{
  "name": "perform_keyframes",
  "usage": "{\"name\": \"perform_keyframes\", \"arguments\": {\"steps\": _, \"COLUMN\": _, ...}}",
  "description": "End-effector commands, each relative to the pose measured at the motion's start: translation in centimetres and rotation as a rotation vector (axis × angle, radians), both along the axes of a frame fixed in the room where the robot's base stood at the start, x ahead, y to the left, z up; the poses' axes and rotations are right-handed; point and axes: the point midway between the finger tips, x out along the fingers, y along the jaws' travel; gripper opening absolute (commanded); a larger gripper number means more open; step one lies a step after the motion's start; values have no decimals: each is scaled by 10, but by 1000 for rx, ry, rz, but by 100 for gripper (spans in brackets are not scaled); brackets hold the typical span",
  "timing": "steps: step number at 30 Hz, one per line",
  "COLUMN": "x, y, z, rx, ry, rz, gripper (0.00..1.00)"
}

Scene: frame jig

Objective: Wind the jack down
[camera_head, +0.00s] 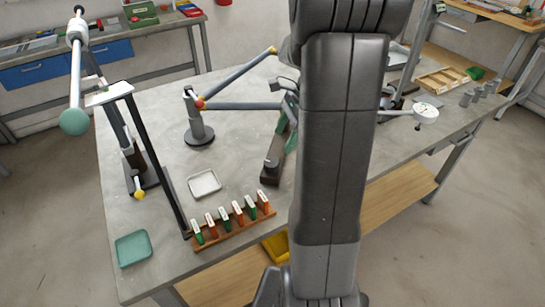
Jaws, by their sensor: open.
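At the left of the grey bench stands an upright frame with dark posts and a pale top plate (109,94). Low inside it is a small yellow knob (139,194) on a short grey piece, which may be the crank of the jack. The jack's body cannot be made out clearly. A pale rod with a large teal ball (74,122) leans at the frame's upper left. My dark arm fills the middle of the view and hides part of the bench.
A jointed stand (200,130) with long grey links stands mid-bench. A rack (234,224) of several green and orange pieces, a white tray (204,184) and a teal tray (133,249) lie in front. A dial gauge (426,113) and wooden tray (441,80) are right.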

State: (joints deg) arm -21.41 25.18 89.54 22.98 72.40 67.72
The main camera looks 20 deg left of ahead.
Motion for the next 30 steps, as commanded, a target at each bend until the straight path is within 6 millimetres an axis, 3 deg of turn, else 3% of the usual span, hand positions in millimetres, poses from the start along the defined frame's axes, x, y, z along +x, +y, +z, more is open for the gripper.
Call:
{"name": "perform_keyframes", "arguments": {"steps": 6, "x": -12, "y": 15, "z": -45, "rx": -2, "ry": 5, "rz": 1, "gripper": 63}}
{"name": "perform_keyframes", "arguments": {"steps": 12, "x": -18, "y": 24, "z": -72, "rx": -2, "ry": 2, "rz": 1, "gripper": 63}}
{"name": "perform_keyframes", "arguments": {"steps": 26, "x": -20, "y": 28, "z": -83, "rx": 0, "ry": -1, "rz": 0, "gripper": 63}}
{"name": "perform_keyframes", "arguments": {"steps": 30, "x": -20, "y": 28, "z": -83, "rx": 0, "ry": -1, "rz": 0, "gripper": 35}}
